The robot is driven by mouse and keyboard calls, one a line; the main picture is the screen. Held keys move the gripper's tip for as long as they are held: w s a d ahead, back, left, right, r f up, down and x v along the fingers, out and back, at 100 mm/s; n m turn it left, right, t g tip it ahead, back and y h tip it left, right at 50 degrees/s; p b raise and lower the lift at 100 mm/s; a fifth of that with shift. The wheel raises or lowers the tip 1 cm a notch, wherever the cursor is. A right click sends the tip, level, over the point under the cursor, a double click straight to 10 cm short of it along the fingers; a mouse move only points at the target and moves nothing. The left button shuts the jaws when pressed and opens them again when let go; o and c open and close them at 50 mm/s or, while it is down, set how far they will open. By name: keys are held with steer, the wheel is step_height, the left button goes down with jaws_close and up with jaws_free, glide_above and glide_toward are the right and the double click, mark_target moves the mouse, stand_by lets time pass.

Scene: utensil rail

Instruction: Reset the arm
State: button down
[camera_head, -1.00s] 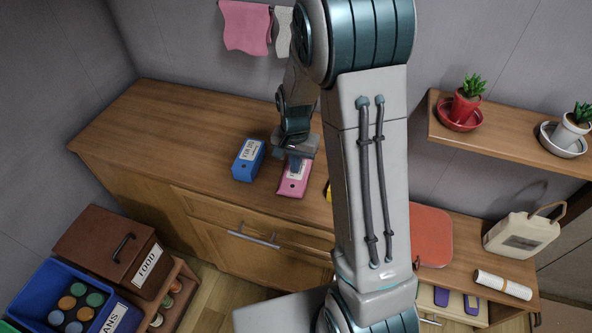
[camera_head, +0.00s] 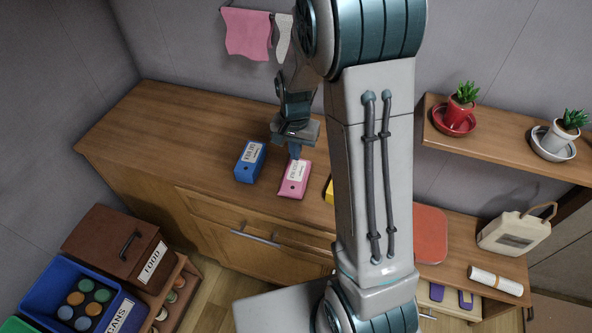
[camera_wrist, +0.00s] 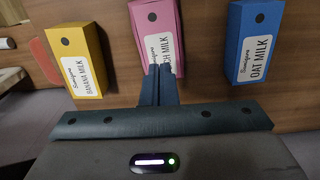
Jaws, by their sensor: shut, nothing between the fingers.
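My gripper (camera_head: 295,152) is above the wooden counter, its fingers together just behind and above the pink milk carton (camera_head: 294,180). In the wrist view my gripper (camera_wrist: 158,70) shows its two fingers closed side by side with nothing between them, overlapping part of the pink carton's label (camera_wrist: 158,25). I cannot tell whether the fingertips touch the carton. My arm runs down the middle of the head view and hides part of the counter.
A yellow banana milk carton (camera_wrist: 75,58) is mostly hidden by my arm in the head view. The counter's left part (camera_head: 165,130) is clear. A shelf with potted plants (camera_head: 500,142) is at right.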

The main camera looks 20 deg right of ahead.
steer(key=shift+r, duration=0.75)
steer(key=s+r+n+t, duration=0.3)
steer(key=s+r+n, duration=0.4)
steer(key=s+r, duration=0.8)
steer(key=s, duration=0.4)
steer(key=shift+s+r, duration=0.15)
steer(key=shift+r, duration=0.1)
